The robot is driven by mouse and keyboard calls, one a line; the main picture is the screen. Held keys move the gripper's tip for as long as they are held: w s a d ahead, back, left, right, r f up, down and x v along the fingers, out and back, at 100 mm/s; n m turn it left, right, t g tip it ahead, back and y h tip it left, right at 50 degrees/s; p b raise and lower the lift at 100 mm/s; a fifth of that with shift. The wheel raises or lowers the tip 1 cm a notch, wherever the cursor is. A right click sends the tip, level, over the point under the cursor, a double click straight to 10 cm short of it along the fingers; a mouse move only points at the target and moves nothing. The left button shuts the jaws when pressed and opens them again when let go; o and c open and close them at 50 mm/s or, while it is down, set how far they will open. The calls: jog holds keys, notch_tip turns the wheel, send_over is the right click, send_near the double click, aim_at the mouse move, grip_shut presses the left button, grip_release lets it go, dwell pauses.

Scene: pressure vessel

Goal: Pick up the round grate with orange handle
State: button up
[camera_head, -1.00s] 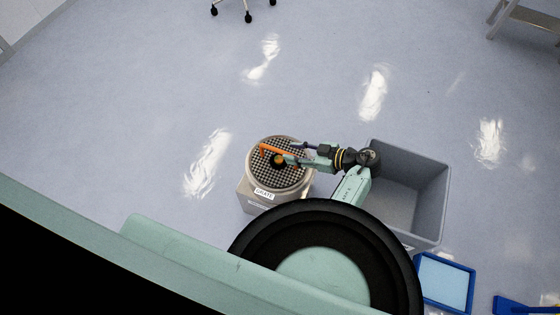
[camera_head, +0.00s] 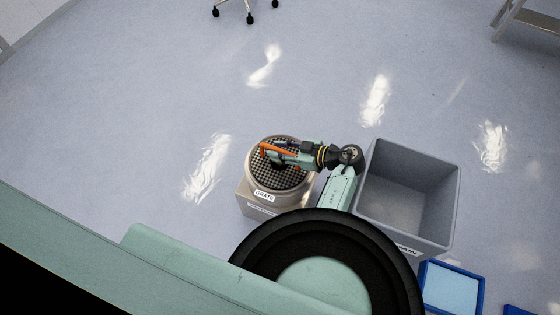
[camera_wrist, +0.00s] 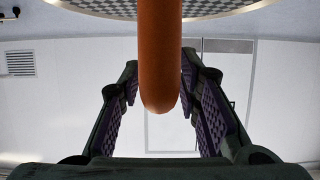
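The round grate (camera_head: 276,179) is a dark mesh disc with a light rim, on top of a beige drum-like vessel. Its orange handle (camera_head: 264,149) shows at the upper left of the disc, partly covered by my gripper (camera_head: 272,153). In the wrist view the handle (camera_wrist: 158,60) comes down from the top, between the two fingers of my gripper (camera_wrist: 160,75). The fingers stand apart, one on each side of the handle and very close to it. I see no clear grip on it. The grate's edge (camera_wrist: 215,8) shows at the top.
A grey open bin (camera_head: 452,205) stands right of the vessel (camera_head: 252,198) and looks empty. A blue-rimmed tray (camera_head: 425,283) lies at the lower right. A wheeled chair base (camera_head: 248,12) is far off at the top. The floor left of the vessel is clear.

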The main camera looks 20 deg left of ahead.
grip_shut()
dwell(0.8)
